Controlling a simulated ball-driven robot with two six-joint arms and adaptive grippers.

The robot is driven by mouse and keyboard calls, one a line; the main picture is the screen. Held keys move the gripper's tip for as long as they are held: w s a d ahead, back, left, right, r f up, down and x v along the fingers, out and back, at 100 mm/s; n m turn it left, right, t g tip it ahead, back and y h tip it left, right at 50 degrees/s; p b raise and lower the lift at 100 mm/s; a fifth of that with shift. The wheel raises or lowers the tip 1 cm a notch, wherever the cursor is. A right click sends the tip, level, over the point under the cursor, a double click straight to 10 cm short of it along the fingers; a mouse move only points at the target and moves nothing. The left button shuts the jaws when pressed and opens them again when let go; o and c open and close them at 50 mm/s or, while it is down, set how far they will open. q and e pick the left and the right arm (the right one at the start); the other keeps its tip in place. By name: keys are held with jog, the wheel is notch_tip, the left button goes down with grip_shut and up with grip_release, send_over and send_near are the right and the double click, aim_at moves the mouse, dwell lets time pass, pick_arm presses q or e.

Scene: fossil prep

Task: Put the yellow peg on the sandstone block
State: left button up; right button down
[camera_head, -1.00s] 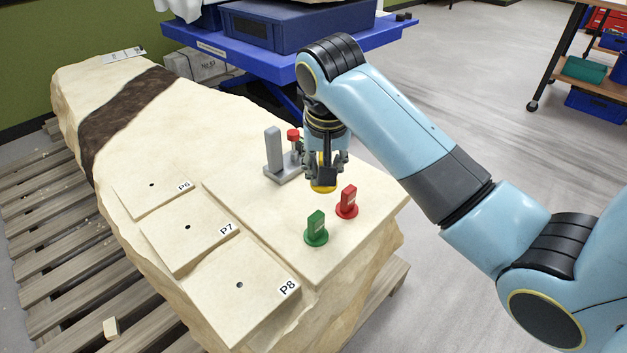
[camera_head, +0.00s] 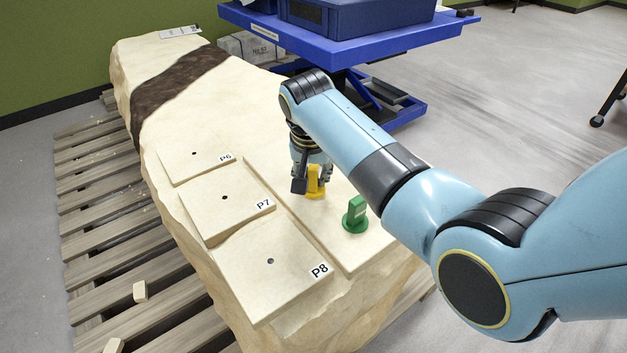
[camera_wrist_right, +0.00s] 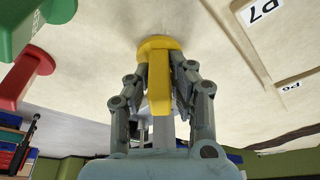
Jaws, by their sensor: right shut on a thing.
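The yellow peg (camera_head: 314,182) is upright in my right gripper (camera_head: 307,180), over the pale sandstone block (camera_head: 262,108). In the right wrist view the yellow peg (camera_wrist_right: 158,72) stands between both fingers of the right gripper (camera_wrist_right: 160,80), its round base against or very close to the stone surface. I cannot tell whether the base touches the stone. In the head view the peg is right of the raised panel marked P7 (camera_head: 226,211). My left gripper is not in view.
A green peg (camera_head: 355,214) stands on the block, right of the yellow one. A red peg (camera_wrist_right: 22,78) shows in the right wrist view. A blue cart (camera_head: 345,48) stands behind.

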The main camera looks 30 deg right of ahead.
jog(key=shift+f, duration=0.3)
jog(key=shift+r, duration=0.1)
jog(key=c, duration=1.2)
grip_release()
jog(key=p+v, duration=0.3)
jog(key=v, duration=0.9)
jog(key=shift+s, duration=0.1)
